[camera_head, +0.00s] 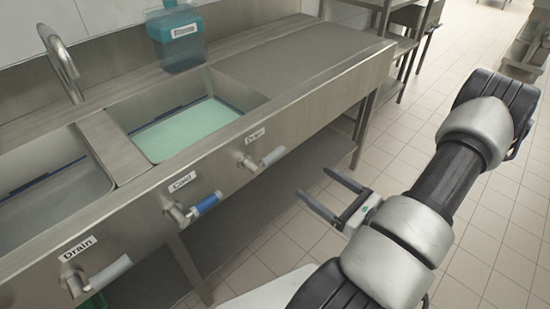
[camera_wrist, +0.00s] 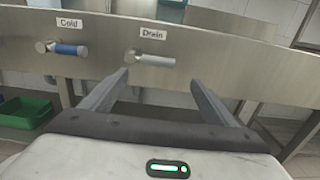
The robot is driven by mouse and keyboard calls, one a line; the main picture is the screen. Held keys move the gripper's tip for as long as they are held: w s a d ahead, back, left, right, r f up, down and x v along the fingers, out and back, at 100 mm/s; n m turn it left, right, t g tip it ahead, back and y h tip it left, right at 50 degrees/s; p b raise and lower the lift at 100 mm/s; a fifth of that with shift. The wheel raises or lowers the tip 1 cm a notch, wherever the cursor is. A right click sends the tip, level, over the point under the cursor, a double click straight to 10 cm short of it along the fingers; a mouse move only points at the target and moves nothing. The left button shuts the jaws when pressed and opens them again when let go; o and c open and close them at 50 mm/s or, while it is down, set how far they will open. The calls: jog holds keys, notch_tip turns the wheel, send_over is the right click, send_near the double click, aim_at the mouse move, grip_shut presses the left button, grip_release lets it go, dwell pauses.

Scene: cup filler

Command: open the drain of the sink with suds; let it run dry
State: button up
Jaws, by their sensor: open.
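The right basin (camera_head: 186,126) of the steel sink holds pale green, sudsy-looking liquid. On the front panel below it, a Drain label (camera_head: 254,136) sits above a grey-handled drain lever (camera_head: 268,159). The lever's handle points sideways to the right. In the wrist view the same drain lever (camera_wrist: 152,58) is ahead, between and beyond the fingertips. My gripper (camera_head: 315,182) is open and empty, in front of the panel and apart from the lever; its fingers also show in the wrist view (camera_wrist: 160,78). The drain hole itself cannot be seen.
A blue-handled Cold lever (camera_head: 204,205) is left of the drain lever. The left basin (camera_head: 45,190) has its own Drain lever (camera_head: 108,274). A faucet (camera_head: 62,65) and a teal labelled container (camera_head: 176,38) stand behind. A green bin (camera_wrist: 24,111) sits below. Tiled floor lies right.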

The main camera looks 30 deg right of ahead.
aim_at(276, 156)
jog(key=b+x, duration=0.2)
jog(key=x, duration=1.5)
jog(key=c, duration=1.5)
